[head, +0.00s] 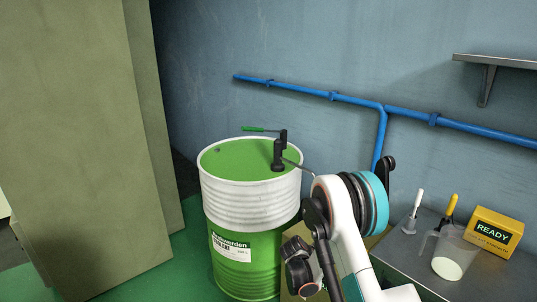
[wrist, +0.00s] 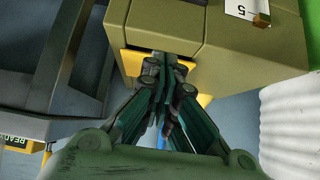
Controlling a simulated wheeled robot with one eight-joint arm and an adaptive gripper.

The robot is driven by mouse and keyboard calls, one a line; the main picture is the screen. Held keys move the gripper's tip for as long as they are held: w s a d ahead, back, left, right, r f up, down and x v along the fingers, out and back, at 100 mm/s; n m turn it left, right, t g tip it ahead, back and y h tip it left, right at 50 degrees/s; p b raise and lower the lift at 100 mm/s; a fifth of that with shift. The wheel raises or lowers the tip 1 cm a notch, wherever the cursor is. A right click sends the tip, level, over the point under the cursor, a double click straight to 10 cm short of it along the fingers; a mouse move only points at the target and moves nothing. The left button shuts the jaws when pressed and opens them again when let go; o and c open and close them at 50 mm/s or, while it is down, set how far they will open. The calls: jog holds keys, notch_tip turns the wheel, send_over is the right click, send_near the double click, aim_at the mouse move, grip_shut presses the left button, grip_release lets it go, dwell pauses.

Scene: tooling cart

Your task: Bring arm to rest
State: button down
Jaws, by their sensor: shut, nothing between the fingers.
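My gripper (wrist: 165,75) is shut and empty in the wrist view, its dark green fingers together. Behind its tips is an olive-green box or cabinet (wrist: 185,25) with a white label and yellow parts; I cannot tell whether they touch. In the head view my white arm with a teal ring rises at lower centre right, in front of the wall and beside the drum. My gripper cannot be made out there.
A green and white drum (head: 251,205) with a pump (head: 279,155) on top stands left of my arm. A grey cart top (head: 410,257) at right holds a jug (head: 450,250) and a yellow READY box (head: 494,232). A tall olive cabinet (head: 75,130) stands at left.

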jog(key=s+r+n+y, duration=0.15)
jog(key=s+r, duration=0.25)
jog(key=r, duration=0.5)
jog(key=s+a+r+n+y, duration=0.15)
jog(key=s+r, duration=0.25)
jog(key=r, duration=0.6)
jog(key=s+r+n, duration=0.2)
jog(key=s+r, duration=0.2)
jog(key=r, duration=0.5)
jog(key=s+a+r+n+t+y, duration=0.1)
jog(key=s+r+n+y, duration=0.1)
jog(key=s, duration=1.1)
jog(key=s+a+r+n+y, duration=0.2)
jog(key=s+r, duration=0.3)
jog(key=s, duration=0.8)
jog(key=shift+s+r+n+t, duration=0.25)
jog(key=shift+n+t, duration=0.15)
jog(key=shift+n, duration=0.4)
